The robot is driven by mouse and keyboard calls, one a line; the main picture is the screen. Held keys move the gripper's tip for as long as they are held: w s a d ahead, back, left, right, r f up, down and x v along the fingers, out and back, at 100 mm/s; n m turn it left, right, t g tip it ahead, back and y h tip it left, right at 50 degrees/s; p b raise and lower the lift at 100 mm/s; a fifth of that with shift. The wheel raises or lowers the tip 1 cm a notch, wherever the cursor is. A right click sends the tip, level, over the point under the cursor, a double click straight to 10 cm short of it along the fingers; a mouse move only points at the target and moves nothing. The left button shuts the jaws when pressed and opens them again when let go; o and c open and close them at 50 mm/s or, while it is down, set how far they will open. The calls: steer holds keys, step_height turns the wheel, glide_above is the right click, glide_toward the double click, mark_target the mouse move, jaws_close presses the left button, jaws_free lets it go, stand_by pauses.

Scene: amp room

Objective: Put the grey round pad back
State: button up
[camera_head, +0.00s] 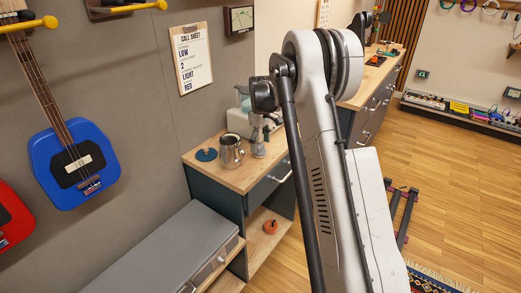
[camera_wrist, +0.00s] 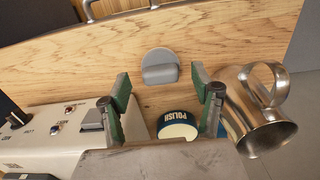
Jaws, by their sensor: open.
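The grey round pad (camera_wrist: 160,67) rests on the wooden worktop in the wrist view, with a thicker grey ridge across its lower part. My gripper (camera_wrist: 161,86) is open and empty, its two green-lined fingers apart on either side below the pad. The pad lies just beyond the fingertips, roughly midway between them, and is not held. In the head view my gripper (camera_head: 261,137) hangs over the worktop beside the steel pitcher. I cannot make out the pad there.
The steel pitcher (camera_wrist: 258,112) stands close to the right finger. A round POLISH tin (camera_wrist: 178,126) sits between the fingers' bases. A white machine with buttons (camera_wrist: 60,140) is at left. A teal round item (camera_head: 206,154) lies left of the pitcher. Worktop (camera_wrist: 75,70) is clear left of the pad.

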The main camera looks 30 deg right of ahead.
mark_target(260, 146)
step_height(260, 146, up, 8)
steer(key=shift+f, duration=0.1)
steer(key=s+a+r+m+t, duration=0.1)
steer(key=s+a+r+t, duration=0.1)
steer(key=s+a+r, duration=0.7)
steer(key=s+a+r+m+t, duration=0.2)
steer(key=s+a+r, duration=0.45)
steer(key=s, duration=0.35)
steer(key=s+a+f+m+t, duration=0.1)
steer(key=s+a+f, duration=0.1)
steer(key=s, duration=0.9)
steer(key=s+a+f+m+t, duration=0.1)
steer(key=s+a, duration=0.4)
steer(key=s, duration=0.6)
step_height(260, 146, down, 2)
steer(key=shift+s+f+t, duration=0.2)
steer(key=shift+t, duration=0.4)
steer(key=shift+a, duration=0.1)
